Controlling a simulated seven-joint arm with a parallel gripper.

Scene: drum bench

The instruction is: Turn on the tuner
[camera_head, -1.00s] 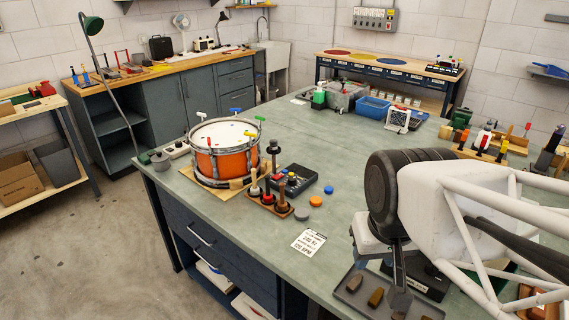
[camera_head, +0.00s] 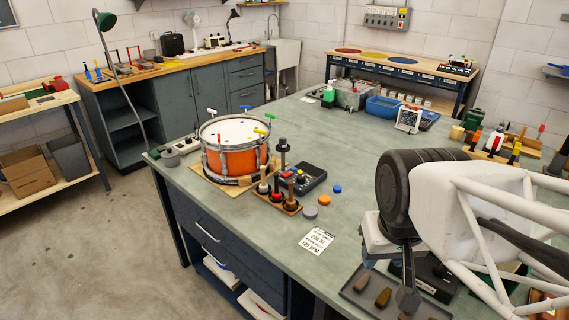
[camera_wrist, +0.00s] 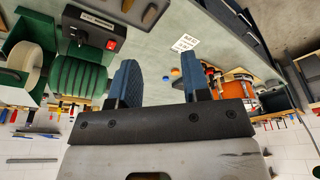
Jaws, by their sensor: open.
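A black box with a red switch (camera_wrist: 110,44) and a pale label shows at the top left of the wrist view. A dark device with coloured buttons (camera_head: 303,178) lies beside the orange drum (camera_head: 235,150) on the bench. I cannot tell which of the two is the tuner, or whether either is on. My gripper (camera_wrist: 160,82) is open and empty, its two blue fingers apart. In the head view it hangs over the bench's near right part, mostly hidden by my arm, and is well away from the drum.
A printed card (camera_head: 316,241) lies on the bench (camera_head: 350,210). A dark tray (camera_head: 362,296) with small blocks is below my gripper. Wooden-handled tools stand in a rack (camera_head: 290,205) by the drum. A blue bin (camera_head: 383,107) is further back.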

